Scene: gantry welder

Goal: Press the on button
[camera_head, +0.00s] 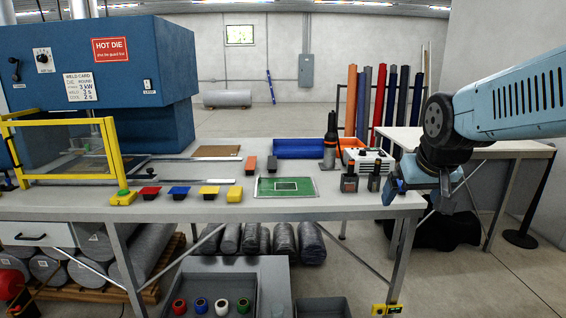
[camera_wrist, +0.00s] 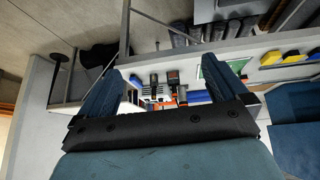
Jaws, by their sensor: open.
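A yellow box with a green button (camera_head: 123,195) on top sits at the front left of the workbench (camera_head: 330,208), by the yellow guard frame. It is the only green button I can make out; its label is unreadable. The blue welding machine (camera_head: 150,50) behind carries a dial (camera_head: 43,60), a lever and a small switch (camera_head: 149,87). My gripper (camera_head: 420,195) is at the right end of the bench, far right of the green button. In the wrist view, my gripper (camera_wrist: 160,78) has its two blue fingers spread wide, with nothing between them.
Red, blue and yellow blocks (camera_head: 180,191) stand in a row right of the green button. The yellow guard frame (camera_head: 112,150) rises at the left. A second table (camera_head: 480,140) stands behind my arm.

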